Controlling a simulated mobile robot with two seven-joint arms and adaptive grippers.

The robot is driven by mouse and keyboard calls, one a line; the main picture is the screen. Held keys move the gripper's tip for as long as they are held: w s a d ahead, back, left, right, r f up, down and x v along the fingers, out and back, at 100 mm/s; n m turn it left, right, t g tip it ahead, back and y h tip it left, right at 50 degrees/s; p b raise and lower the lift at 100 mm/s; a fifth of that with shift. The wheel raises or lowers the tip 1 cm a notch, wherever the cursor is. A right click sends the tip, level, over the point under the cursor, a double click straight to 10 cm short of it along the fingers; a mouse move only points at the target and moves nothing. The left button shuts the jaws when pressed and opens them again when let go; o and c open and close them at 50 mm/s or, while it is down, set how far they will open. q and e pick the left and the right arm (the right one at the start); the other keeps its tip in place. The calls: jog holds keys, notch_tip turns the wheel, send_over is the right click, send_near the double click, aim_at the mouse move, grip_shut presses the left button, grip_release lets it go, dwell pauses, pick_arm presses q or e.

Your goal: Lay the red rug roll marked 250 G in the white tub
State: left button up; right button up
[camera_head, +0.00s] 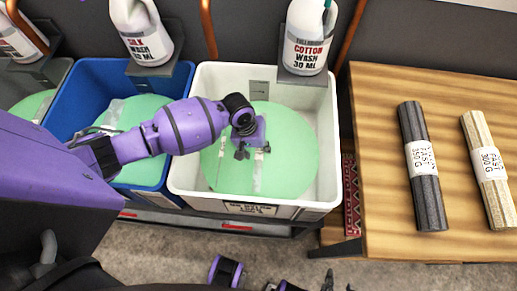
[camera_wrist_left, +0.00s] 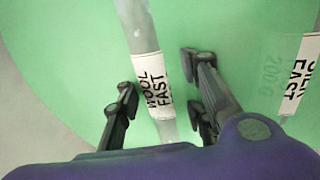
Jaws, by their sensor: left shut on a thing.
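My left gripper (camera_head: 252,152) is low over the white tub (camera_head: 186,170), fingers pointing down at the pale green contents. In the left wrist view, its fingers (camera_wrist_left: 162,95) are on both sides of a pale grey roll (camera_wrist_left: 138,25) with a white WOOL FAST label; it is shut on this roll. The roll's colour looks washed out. I see no red roll marked 250 G clearly; a red patterned piece (camera_head: 351,195) shows between tub and table, its shape partly hidden. My right gripper (camera_head: 328,282) shows only in part at the bottom edge.
A second labelled roll (camera_wrist_left: 290,85) lies right of the fingers. A blue tub (camera_head: 92,80) stands left of the white one. Wash bottles (camera_head: 304,45) stand behind. A wooden table (camera_head: 380,90) at right bears a dark roll (camera_head: 426,195) and a cream roll (camera_head: 495,185).

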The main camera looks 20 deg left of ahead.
pick_arm(q)
jog(key=shift+f, duration=0.15)
pick_arm(e)
jog(key=shift+s+f, duration=0.1)
jog(key=shift+s, duration=0.15)
pick_arm(q)
jog(key=o, duration=1.4)
jog(key=shift+o, duration=0.2)
jog(key=v, duration=1.2)
jog(key=shift+f, duration=0.1)
pick_arm(e)
jog(key=shift+s, duration=0.1)
